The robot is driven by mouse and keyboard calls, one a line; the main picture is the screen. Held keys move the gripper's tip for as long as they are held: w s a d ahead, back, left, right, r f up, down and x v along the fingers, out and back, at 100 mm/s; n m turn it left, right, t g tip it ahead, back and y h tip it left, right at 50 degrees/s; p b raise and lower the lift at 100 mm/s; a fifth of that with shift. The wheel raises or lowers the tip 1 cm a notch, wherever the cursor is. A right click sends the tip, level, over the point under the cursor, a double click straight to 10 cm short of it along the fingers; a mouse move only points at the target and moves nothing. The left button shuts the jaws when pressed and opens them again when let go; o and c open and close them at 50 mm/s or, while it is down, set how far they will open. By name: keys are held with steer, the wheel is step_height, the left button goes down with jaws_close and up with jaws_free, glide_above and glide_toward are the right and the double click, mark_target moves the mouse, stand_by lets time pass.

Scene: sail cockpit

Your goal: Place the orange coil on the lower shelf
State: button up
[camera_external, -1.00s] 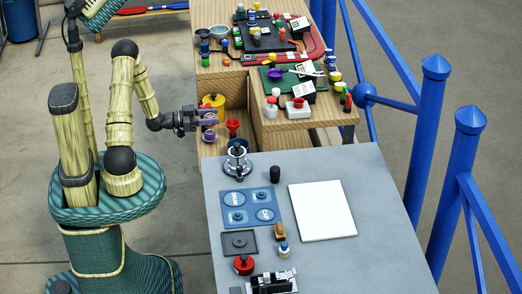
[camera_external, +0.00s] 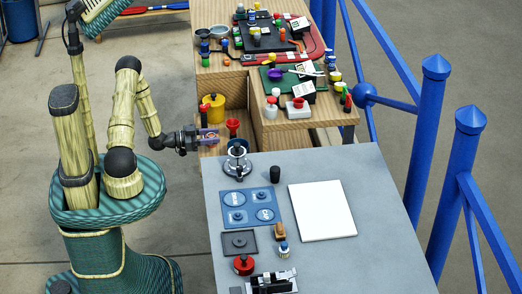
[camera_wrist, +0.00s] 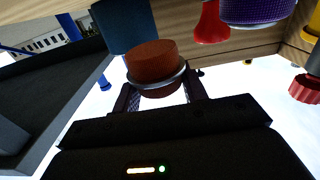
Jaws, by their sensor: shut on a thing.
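My gripper (camera_external: 208,139) is at the near left of the wooden unit, beside its open lower part. In the wrist view, my gripper (camera_wrist: 160,94) is shut on the orange coil (camera_wrist: 152,62), a short orange-brown cylinder with a grey ring round it. In the external view the coil is too small and too covered by the fingers to make out clearly. The lower shelf (camera_external: 211,151) is the pale wooden surface below the unit's top. A yellow pot (camera_external: 213,107) and a red flared piece (camera_external: 233,127) stand there, beyond my gripper.
The grey table (camera_external: 330,165) is to the right and nearer, with a chrome stand (camera_external: 237,163) at its corner close to my gripper. The unit's upper top is crowded with small parts. A blue cylinder (camera_wrist: 125,25) shows beyond the coil in the wrist view.

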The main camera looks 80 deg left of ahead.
mark_target(214, 146)
steer(key=shift+f, duration=0.4)
steer(key=shift+f+b, duration=0.35)
steer(key=shift+f, duration=1.5)
steer(key=shift+f, duration=0.2)
steer(key=o, duration=1)
steer(key=shift+o, duration=0.2)
